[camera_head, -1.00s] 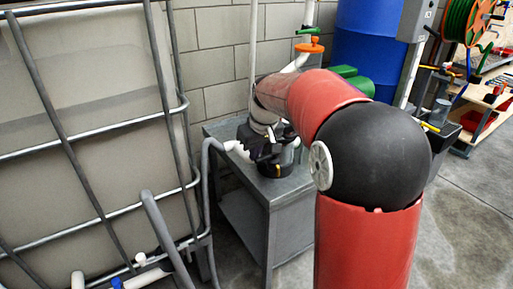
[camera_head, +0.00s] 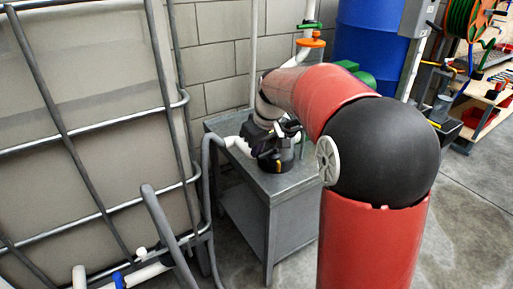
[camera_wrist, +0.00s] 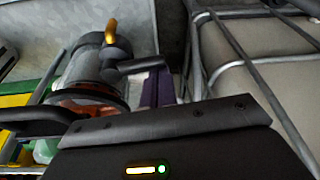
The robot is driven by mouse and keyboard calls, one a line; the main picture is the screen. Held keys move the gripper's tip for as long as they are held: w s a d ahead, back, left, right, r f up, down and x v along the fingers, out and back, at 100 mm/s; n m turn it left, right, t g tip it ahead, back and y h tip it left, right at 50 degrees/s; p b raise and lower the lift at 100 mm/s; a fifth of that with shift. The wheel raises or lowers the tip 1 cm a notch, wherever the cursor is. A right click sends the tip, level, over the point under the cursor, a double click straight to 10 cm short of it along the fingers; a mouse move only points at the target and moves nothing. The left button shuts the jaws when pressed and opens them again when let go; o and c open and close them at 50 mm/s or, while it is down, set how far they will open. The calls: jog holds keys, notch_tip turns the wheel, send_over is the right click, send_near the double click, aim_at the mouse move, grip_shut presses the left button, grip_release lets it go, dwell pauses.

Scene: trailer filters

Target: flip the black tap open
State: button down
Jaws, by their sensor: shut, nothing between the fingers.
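A black fitting with a small yellow part (camera_head: 278,164) stands on the grey metal table, partly behind my gripper. In the wrist view, a clear-grey filter body (camera_wrist: 85,72) has a yellow-orange lever (camera_wrist: 111,31) at its top and a dark arm (camera_wrist: 140,64) reaching right. This dark arm may be the black tap, but I cannot tell for sure. My gripper (camera_head: 260,147) is shut and empty, low over the table beside the fitting. Its dark and purple fingers (camera_wrist: 157,88) show near the dark arm; whether they touch it is unclear.
The grey table (camera_head: 285,186) stands against a block wall. A caged tank (camera_head: 95,120) is close on the left, with a grey hose between. An orange-handled valve (camera_head: 311,42) and blue drum (camera_head: 370,40) are behind.

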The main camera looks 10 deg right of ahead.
jog(key=s+n, duration=0.1)
jog(key=n, duration=0.1)
jog(key=s+d+n+g+y, duration=0.1)
jog(key=n, duration=0.1)
jog(key=shift+n+b, duration=0.3)
jog(key=shift+n, duration=0.1)
jog(key=shift+s+d+n+g+y+p, duration=0.2)
jog(key=shift+s+d+n+g, duration=0.4)
jog(key=shift+n, duration=0.85)
jog(key=shift+s+d+n+g+y+p, duration=0.2)
jog(key=shift+d+n, duration=0.65)
jog(key=shift+n, duration=0.65)
jog(key=shift+s+d+n+g+y+p, duration=0.15)
jog(key=shift+s+d+n+g, duration=0.45)
jog(key=shift+n, duration=0.85)
jog(key=shift+w+d, duration=0.2)
jog(key=shift+d, duration=0.05)
